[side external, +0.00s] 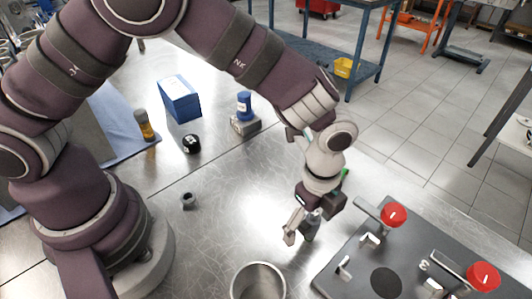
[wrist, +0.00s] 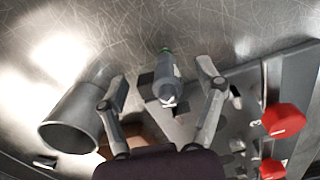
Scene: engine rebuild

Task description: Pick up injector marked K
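A grey injector (wrist: 168,82) with a green end and a small pale mark shows in the wrist view. I cannot read the mark clearly as a K. My gripper (wrist: 160,82) is open, with one finger on each side of the injector and visible gaps between. In the side view my gripper (side external: 300,232) is low over the metal table, left of the dark plate. A grey body, apparently the injector (side external: 311,224), shows beside the fingers, partly hidden by the gripper. I cannot tell whether the fingertips are level with it.
A metal cylinder (side external: 258,282) stands near the gripper; it is left in the wrist view (wrist: 72,122). A dark plate (side external: 345,262) with red knobs (side external: 393,214) lies to the right. A blue box (side external: 180,99), black round part (side external: 192,144) and small grey part (side external: 188,200) are farther left.

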